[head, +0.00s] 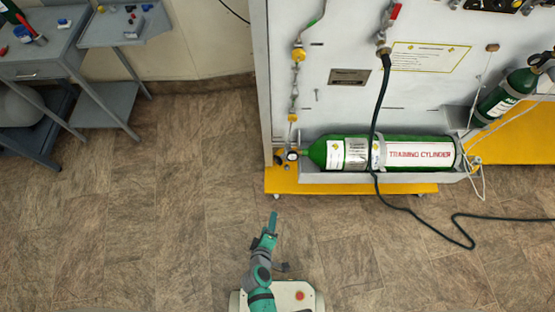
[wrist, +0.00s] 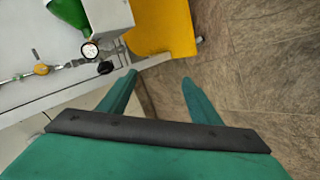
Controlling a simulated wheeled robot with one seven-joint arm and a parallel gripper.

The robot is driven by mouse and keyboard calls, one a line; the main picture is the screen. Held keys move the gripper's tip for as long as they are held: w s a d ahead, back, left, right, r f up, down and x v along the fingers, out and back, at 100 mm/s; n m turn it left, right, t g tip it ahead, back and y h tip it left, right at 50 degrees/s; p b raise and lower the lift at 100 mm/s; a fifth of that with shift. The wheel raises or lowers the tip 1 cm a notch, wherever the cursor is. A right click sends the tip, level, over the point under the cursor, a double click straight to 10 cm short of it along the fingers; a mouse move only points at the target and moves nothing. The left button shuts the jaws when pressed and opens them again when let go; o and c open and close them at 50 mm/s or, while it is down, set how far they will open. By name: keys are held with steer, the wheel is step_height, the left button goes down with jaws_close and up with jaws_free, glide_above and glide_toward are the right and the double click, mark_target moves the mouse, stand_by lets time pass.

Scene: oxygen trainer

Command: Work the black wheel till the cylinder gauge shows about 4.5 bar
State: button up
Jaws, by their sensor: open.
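The black wheel (wrist: 106,68) is a small dark knob next to the round white cylinder gauge (wrist: 90,50) in the wrist view. In the head view the gauge (head: 292,155) sits at the left end of the green training cylinder (head: 345,152), with the dark wheel (head: 279,157) just left of it. The gauge's needle is too small to read. My gripper (wrist: 158,80) is open and empty, its two green fingers apart. The wheel lies beyond the left finger's tip, not between the fingers. In the head view my gripper (head: 273,216) is over the floor, in front of the panel.
The cylinder lies in a grey cradle on a yellow base (head: 350,188). A black hose (head: 380,110) hangs over the cylinder and trails across the floor at right. Grey tables (head: 40,55) stand at upper left. The floor around my base is clear.

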steer(key=w+f+n+h, duration=0.3)
steer(key=w+n, duration=0.1)
steer(key=w, duration=0.5)
steer(key=n+t+h, duration=0.3)
steer(key=n, duration=0.1)
glide_toward(277, 162)
steer(key=x, duration=1.1)
steer(key=shift+r, duration=0.15)
steer(key=shift+a, duration=0.1)
steer(key=c, duration=1)
